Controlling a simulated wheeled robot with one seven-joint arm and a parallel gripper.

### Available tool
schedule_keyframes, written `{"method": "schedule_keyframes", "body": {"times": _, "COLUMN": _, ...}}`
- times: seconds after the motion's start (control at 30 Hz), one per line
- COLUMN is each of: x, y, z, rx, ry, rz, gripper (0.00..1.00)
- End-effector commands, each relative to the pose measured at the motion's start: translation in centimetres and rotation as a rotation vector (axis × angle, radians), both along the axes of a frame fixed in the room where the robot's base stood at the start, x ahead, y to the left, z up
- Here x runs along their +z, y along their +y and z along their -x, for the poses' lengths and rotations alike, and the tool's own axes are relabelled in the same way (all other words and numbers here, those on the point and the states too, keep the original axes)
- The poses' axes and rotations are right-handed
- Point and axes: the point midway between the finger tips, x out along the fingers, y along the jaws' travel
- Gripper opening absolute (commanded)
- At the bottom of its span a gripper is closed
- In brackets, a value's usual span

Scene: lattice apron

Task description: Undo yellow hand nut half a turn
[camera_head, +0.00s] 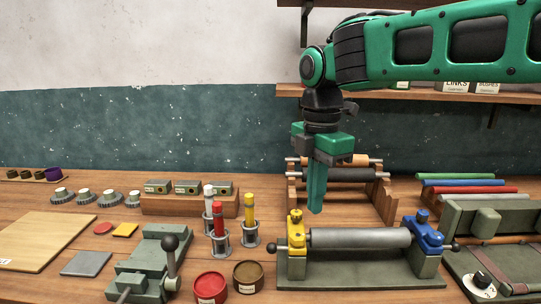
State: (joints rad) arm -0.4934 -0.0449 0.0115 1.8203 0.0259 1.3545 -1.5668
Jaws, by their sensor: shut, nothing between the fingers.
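The yellow hand nut (295,215) sits on top of the yellow cap (292,238) at the left end of a grey roller (360,238). A matching blue hand nut (423,214) sits on the blue cap (428,235) at the right end. Both caps stand on a dark grey-green base plate (350,274). My gripper (316,208) points straight down, shut and empty. Its fingertips appear a little up and right of the yellow nut in the picture, apart from it. How far apart in depth I cannot tell.
Behind stands a wooden rack (300,195) with rollers. At left are red (219,222) and yellow (249,212) tubes in holders, a grey-green clamp with a black-knobbed lever (170,245), and red (210,287) and brown (248,277) tins. A wall shelf (440,95) runs behind my arm.

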Motion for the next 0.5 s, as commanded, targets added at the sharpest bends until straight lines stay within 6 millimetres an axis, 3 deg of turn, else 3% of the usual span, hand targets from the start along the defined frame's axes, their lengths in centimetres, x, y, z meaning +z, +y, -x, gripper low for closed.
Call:
{"method": "schedule_keyframes", "body": {"times": 0.17, "x": -1.0, "y": 0.0, "z": 0.1, "rx": 0.017, "ry": 0.002, "rz": 0.001, "gripper": 0.00}}
{"method": "schedule_keyframes", "body": {"times": 0.5, "x": -4.9, "y": 0.0, "z": 0.1, "rx": 0.015, "ry": 0.003, "rz": 0.001, "gripper": 0.00}}
